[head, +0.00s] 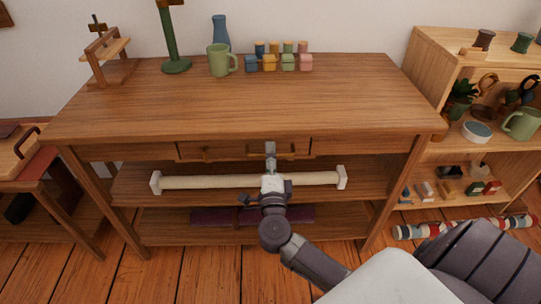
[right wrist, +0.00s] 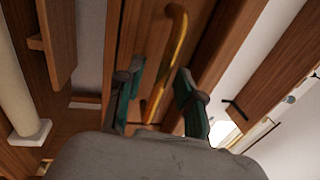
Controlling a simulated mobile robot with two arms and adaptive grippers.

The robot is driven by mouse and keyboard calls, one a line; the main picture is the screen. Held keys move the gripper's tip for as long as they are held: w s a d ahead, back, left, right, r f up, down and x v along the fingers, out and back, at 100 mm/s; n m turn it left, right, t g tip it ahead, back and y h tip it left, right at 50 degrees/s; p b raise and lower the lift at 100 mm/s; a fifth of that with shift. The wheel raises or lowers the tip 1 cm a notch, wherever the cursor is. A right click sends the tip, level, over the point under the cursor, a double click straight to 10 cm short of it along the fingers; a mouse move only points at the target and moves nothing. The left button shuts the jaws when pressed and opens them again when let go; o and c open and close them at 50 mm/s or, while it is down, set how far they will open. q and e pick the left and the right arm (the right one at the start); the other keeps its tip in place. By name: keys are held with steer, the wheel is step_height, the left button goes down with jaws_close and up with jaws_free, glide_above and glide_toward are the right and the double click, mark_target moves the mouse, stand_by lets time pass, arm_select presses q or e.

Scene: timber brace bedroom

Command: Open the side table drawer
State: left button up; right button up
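The side table (head: 240,95) is wooden, with a shallow drawer (head: 235,150) in the middle of its front edge. The drawer front looks flush with the frame. My right gripper (head: 273,153) is at the right part of the drawer front. In the right wrist view my right gripper (right wrist: 158,82) is open, with green-padded fingers apart. A curved golden handle (right wrist: 178,50) runs between and beyond them; I cannot tell whether they touch it. My left gripper is not in view.
A green mug (head: 219,60), a blue vase (head: 221,32) and several coloured blocks stand on the tabletop. A pale roller-like bar (head: 220,181) lies on the shelf below the drawer. A stocked shelf unit (head: 425,50) stands at right.

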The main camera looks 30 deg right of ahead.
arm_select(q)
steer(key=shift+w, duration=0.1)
arm_select(e)
jaws_close()
stand_by(0.3)
arm_select(q)
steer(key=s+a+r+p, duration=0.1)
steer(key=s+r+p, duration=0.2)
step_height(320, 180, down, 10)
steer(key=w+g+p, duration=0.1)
steer(key=p, duration=0.1)
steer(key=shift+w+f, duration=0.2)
arm_select(e)
steer(key=r+v, duration=0.2)
steer(key=v, duration=0.9)
steer(key=r+v, duration=0.2)
steer(key=v, duration=0.9)
steer(key=shift+s+a+r, duration=0.2)
steer(key=shift+s+a, duration=0.3)
steer(key=shift+s, duration=0.15)
